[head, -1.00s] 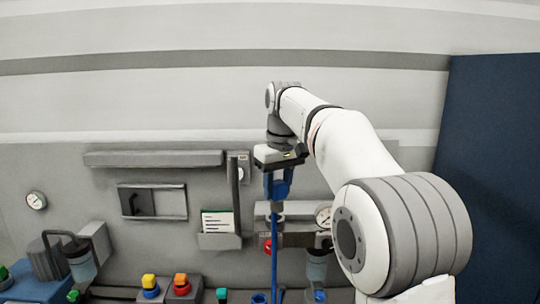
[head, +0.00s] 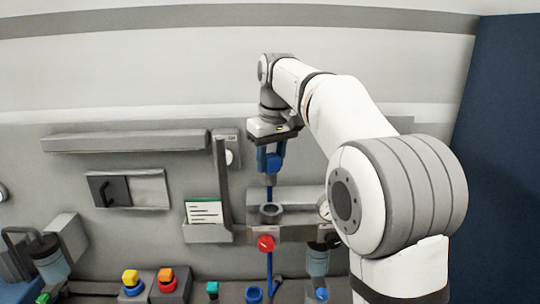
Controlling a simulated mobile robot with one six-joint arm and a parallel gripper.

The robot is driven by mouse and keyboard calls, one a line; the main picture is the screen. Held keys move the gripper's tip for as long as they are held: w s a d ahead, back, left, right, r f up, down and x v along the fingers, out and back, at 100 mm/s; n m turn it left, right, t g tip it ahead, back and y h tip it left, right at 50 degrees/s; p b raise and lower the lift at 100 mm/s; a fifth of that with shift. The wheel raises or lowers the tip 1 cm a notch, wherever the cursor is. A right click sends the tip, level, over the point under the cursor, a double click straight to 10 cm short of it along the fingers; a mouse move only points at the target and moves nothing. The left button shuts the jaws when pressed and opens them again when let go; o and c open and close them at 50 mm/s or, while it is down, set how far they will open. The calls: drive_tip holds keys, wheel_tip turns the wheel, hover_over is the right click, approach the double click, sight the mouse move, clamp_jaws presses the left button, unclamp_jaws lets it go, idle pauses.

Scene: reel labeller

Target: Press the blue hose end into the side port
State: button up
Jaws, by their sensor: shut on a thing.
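My gripper (head: 270,166) points down in front of the wall panel, with blue parts at its jaws. It is shut on the end of the blue hose (head: 269,262), which hangs straight down below it. The jaws cover most of the hose end. Just below the gripper a grey ring-shaped fitting (head: 271,212) sits on a grey block. The hose passes in line with it, and I cannot tell whether they touch. I cannot tell for certain which opening is the side port.
A red knob (head: 265,243) is below the grey block. A card holder (head: 207,232) and a grey upright bar (head: 222,190) stand to the left. Yellow (head: 130,278) and orange (head: 166,277) buttons are at lower left. A blue ring (head: 253,294) lies at the bottom, close to the hose.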

sight(272, 184)
drive_tip(key=shift+f+b, duration=0.55)
drive_tip(key=shift+f, duration=0.2)
drive_tip(key=shift+s, duration=0.1)
drive_tip(key=shift+f+b, duration=2.6)
drive_tip(key=shift+f, duration=1.25)
drive_tip(key=shift+f+p, duration=0.45)
drive_tip(key=shift+f, duration=0.05)
drive_tip(key=o, duration=1)
drive_tip(key=shift+o, duration=0.5)
